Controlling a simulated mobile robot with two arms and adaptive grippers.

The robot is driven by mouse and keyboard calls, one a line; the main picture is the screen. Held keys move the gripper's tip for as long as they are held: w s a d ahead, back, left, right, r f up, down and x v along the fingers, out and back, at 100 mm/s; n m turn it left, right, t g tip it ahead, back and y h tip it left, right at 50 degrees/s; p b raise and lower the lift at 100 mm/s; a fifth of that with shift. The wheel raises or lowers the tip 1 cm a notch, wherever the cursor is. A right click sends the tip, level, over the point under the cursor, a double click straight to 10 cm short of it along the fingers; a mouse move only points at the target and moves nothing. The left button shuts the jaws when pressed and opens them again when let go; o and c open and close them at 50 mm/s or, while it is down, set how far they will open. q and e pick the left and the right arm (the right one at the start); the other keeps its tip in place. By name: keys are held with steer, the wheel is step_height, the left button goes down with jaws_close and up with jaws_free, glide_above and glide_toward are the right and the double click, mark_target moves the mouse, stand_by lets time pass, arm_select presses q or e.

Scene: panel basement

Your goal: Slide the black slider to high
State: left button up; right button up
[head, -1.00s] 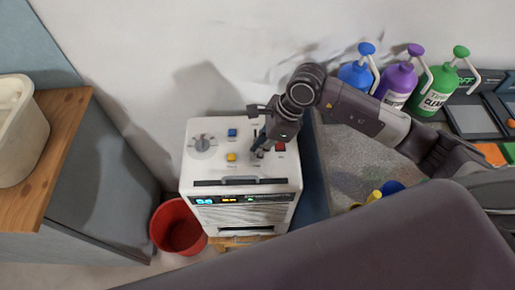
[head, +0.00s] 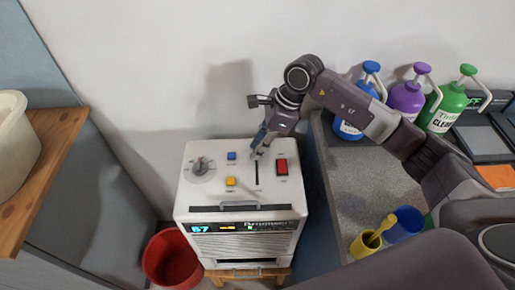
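A white machine (head: 200,209) with a control panel on top stands against the wall. Its slider track (head: 257,174) is a narrow dark slot between the yellow and blue buttons on the left and a red switch on the right. My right gripper (head: 259,149) points down at the far, wall-side end of this slot. The black slider's knob is not clearly visible; the fingertips cover that end. I cannot tell whether the fingers touch the knob or how far apart they are. My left gripper is not in view.
A round dial (head: 200,167), a blue button (head: 231,156), a yellow button (head: 230,182) and a red switch (head: 282,167) surround the slot. A red bucket (head: 171,259) stands left of the machine. A counter (head: 345,190) with bottles and cups is on the right.

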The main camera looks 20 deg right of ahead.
steer(key=shift+o, duration=1.4)
steer(key=shift+r, duration=0.1)
steer(key=v, duration=1.2)
steer(key=shift+w, duration=0.15)
